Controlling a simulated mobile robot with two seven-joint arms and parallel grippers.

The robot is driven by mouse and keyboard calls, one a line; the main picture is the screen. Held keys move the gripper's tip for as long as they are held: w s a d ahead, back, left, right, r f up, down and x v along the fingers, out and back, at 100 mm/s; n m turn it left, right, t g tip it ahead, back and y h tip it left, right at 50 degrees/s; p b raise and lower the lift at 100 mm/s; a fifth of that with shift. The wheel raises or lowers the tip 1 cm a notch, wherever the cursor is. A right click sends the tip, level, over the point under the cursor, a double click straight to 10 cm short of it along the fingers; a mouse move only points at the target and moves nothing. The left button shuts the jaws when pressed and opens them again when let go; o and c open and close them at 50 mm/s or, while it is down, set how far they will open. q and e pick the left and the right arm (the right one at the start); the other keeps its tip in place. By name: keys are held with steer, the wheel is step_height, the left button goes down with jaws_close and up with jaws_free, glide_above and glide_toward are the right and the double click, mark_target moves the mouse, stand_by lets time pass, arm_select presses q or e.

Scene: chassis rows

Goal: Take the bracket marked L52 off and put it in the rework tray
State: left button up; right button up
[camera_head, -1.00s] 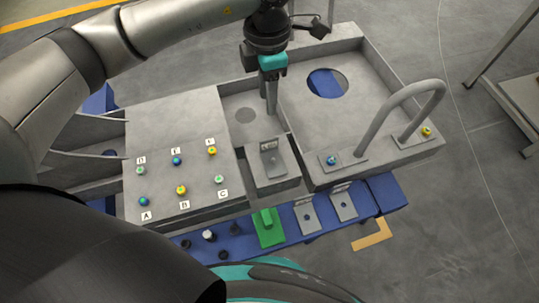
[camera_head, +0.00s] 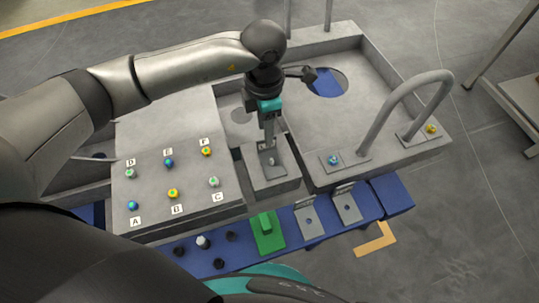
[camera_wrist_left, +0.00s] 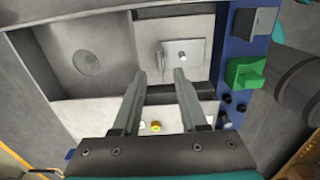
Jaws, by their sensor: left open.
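A grey metal bracket (camera_head: 274,172) sits on a raised block in the chassis's middle bay. Its marking cannot be read now. The wrist view shows the bracket's plate (camera_wrist_left: 196,50) with a pale round pin or bolt head (camera_wrist_left: 182,57) standing up from it. My left gripper (camera_head: 268,146) points down over the bracket and partly hides it. In the wrist view its two fingers (camera_wrist_left: 160,75) are apart with nothing between them, their tips short of the plate. My right gripper is out of view. I cannot make out a tray marked rework.
A panel with lettered coloured knobs (camera_head: 173,193) lies left of the bracket. A tall grey handle (camera_head: 375,120) rises on the right. A blue ledge (camera_head: 395,195) in front bears a green block (camera_head: 267,233), two other brackets (camera_head: 309,220) and dark pegs (camera_head: 219,263).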

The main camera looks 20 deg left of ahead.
mark_target(267, 150)
arm_select(q)
steer(key=shift+f, duration=0.6)
step_height(267, 150, down, 3)
steer(key=shift+d+r+b, duration=0.1)
steer(key=shift+b, duration=0.6)
steer(key=shift+f, duration=0.65)
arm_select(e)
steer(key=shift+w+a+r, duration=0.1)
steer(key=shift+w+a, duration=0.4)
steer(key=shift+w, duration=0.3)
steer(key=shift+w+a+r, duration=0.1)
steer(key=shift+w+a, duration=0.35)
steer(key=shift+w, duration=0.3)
arm_select(q)
steer(key=shift+c, duration=0.2)
jaws_close()
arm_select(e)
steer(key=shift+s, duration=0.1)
